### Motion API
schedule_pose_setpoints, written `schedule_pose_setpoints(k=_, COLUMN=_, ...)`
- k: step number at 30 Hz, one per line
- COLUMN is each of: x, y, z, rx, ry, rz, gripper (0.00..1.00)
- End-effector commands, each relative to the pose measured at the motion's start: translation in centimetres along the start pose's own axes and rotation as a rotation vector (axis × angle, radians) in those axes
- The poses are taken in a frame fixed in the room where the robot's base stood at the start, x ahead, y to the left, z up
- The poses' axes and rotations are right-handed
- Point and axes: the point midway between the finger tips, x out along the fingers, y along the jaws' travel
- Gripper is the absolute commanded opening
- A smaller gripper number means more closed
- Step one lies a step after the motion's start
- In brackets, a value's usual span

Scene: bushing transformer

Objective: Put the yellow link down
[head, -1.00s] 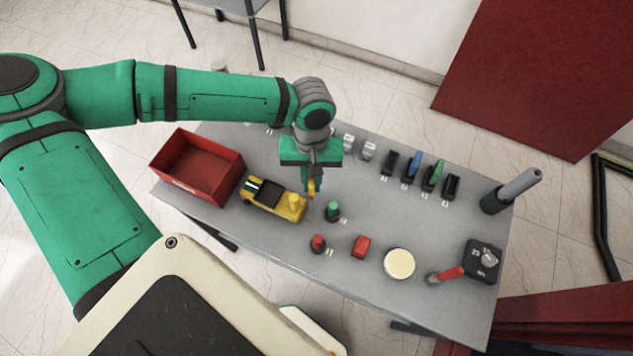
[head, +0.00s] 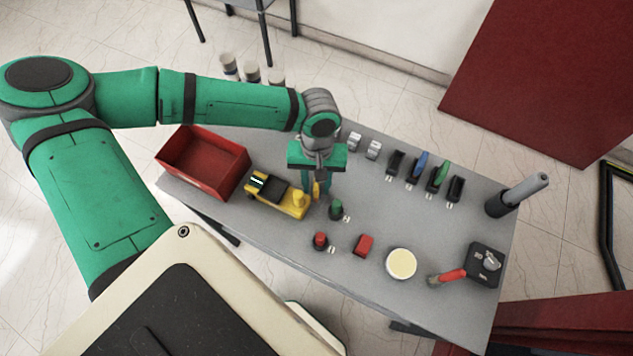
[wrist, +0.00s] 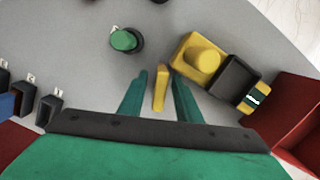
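The yellow link (head: 317,189) is a small narrow piece, upright over the grey table between the fingers of my gripper (head: 316,186). In the wrist view, the link (wrist: 160,88) lies between the two green fingertips of my gripper (wrist: 159,80), with a narrow gap on each side. The gripper looks open around it. The link is close to the yellow device with the black part (head: 293,205) and the green knob (head: 337,209). I cannot tell whether its lower end touches the table.
A red bin (head: 203,163) stands at the table's left end. A red knob (head: 320,241), a red block (head: 363,245) and a cream disc (head: 401,263) are nearer the front. Bare table (head: 385,215) lies right of the green knob.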

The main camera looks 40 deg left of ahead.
Motion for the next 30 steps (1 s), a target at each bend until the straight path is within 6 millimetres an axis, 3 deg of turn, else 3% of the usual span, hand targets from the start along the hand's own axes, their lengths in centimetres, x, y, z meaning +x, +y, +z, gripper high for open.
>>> schedule_pose_setpoints(k=8, x=-2.2, y=0.0, z=0.0, rx=0.002, ry=0.002, rz=-0.002, gripper=0.31)
schedule_pose_setpoints(k=21, x=-10.4, y=0.1, z=0.0, rx=0.001, ry=0.002, rz=-0.001, gripper=0.31)
schedule_pose_setpoints(k=30, x=-12.3, y=0.1, z=0.1, rx=0.002, ry=0.0, rz=0.0, gripper=0.31)
